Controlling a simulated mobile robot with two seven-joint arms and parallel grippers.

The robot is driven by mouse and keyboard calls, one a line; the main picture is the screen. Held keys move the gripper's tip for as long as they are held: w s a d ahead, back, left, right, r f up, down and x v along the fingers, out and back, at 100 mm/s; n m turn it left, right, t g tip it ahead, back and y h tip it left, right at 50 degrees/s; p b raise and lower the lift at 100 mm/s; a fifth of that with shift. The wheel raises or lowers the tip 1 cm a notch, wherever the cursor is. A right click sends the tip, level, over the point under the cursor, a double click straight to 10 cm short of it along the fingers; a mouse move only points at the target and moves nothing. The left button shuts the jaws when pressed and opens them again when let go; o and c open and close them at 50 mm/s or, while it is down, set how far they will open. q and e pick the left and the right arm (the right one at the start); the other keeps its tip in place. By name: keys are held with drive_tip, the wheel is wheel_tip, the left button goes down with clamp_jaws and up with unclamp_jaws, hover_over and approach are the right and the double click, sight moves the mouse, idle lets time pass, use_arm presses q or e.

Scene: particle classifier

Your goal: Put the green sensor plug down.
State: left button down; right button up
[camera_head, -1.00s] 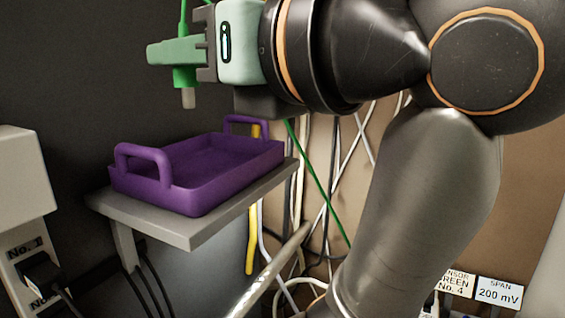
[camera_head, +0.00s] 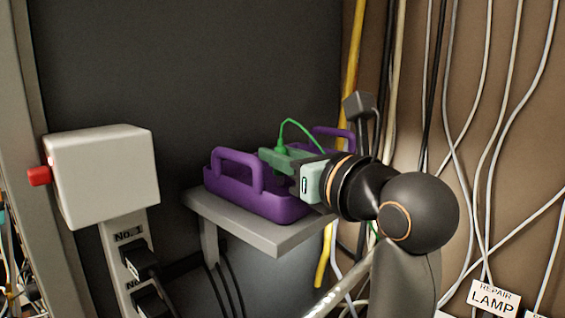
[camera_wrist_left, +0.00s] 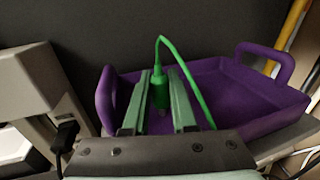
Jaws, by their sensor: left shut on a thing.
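The green sensor plug (camera_wrist_left: 160,87) is upright between the fingers of my left gripper (camera_wrist_left: 161,80), which is shut on it. Its green cable loops up and over to the right. In the head view the plug (camera_head: 279,147) and my left gripper (camera_head: 280,155) are at the purple tray (camera_head: 235,190), over its inside. The tray has two raised handles and stands on a grey shelf. In the left wrist view the tray (camera_wrist_left: 245,110) spreads out below and to the right of the fingers. I cannot tell whether the plug touches the tray floor. My right gripper is not in view.
The grey shelf (camera_head: 270,240) carries the tray. A white box with a red button (camera_head: 100,170) stands to the left, above black plugs on a panel (camera_head: 140,262). Loose cables hang at the right by the brown wall, with a yellow pipe (camera_head: 352,50) beside them.

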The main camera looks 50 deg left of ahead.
use_arm(q)
drive_tip(key=shift+f, duration=0.5)
drive_tip(key=shift+f+b, duration=0.4)
drive_tip(key=c, duration=0.7)
unclamp_jaws()
